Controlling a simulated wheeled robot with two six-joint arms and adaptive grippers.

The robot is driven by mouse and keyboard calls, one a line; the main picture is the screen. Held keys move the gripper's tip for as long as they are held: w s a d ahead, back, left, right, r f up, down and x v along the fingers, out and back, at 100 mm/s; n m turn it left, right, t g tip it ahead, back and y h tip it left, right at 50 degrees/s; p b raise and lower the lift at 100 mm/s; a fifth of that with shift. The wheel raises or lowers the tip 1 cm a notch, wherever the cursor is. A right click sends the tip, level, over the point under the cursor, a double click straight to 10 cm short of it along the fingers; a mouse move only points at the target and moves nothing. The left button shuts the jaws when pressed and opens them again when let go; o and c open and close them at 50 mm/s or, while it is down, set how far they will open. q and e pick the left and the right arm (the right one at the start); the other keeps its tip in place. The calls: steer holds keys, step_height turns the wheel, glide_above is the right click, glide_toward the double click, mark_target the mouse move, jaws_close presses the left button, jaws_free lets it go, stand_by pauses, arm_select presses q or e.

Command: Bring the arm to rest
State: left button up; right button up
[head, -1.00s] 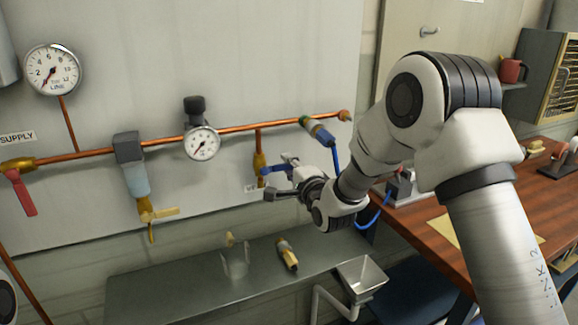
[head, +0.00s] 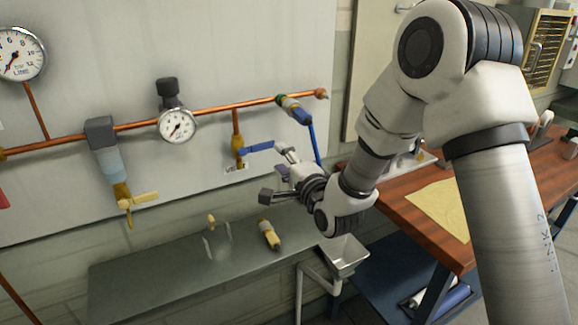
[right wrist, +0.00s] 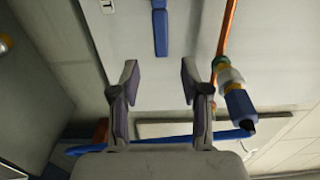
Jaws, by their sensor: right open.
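My right arm comes in from the right in the head view. Its gripper (head: 277,173) is open and empty, in front of the wall panel and just below and right of a valve with a blue lever (head: 260,147). The right wrist view shows the two fingers (right wrist: 159,82) spread apart with nothing between them. Beyond them the blue lever (right wrist: 160,30) shows, apart from the fingertips. My left gripper is in neither view.
A copper pipe (head: 225,118) with gauges and valves runs along the panel. A blue hose (head: 314,140) hangs from its right-hand coupling, close to the gripper. Below is a grey shelf (head: 150,270) with a brass fitting (head: 269,234). A wooden bench (head: 390,205) stands at right.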

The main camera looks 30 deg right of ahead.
steer(key=s, duration=0.3)
steer(key=shift+s, duration=0.4)
steer(key=s+a+f+n+g, duration=0.1)
steer(key=s+f+g, duration=0.35)
steer(key=f, duration=0.95)
steer(key=s+a+f+n+g, duration=0.1)
steer(key=s+f+g, duration=0.3)
steer(key=f, duration=1)
steer(key=s+f+n+g, duration=0.4)
steer(key=s+f+n, duration=0.2)
steer(key=s, duration=0.6)
steer(key=s+f+n+g+p, duration=0.1)
steer(key=s+f+n+g, duration=0.4)
steer(key=s+n, duration=0.4)
steer(key=s+f, duration=0.1)
steer(key=s, duration=0.3)
steer(key=shift+s+a+f+h, duration=0.2)
steer(key=shift+s+f+h, duration=0.05)
steer(key=shift+f+h, duration=0.05)
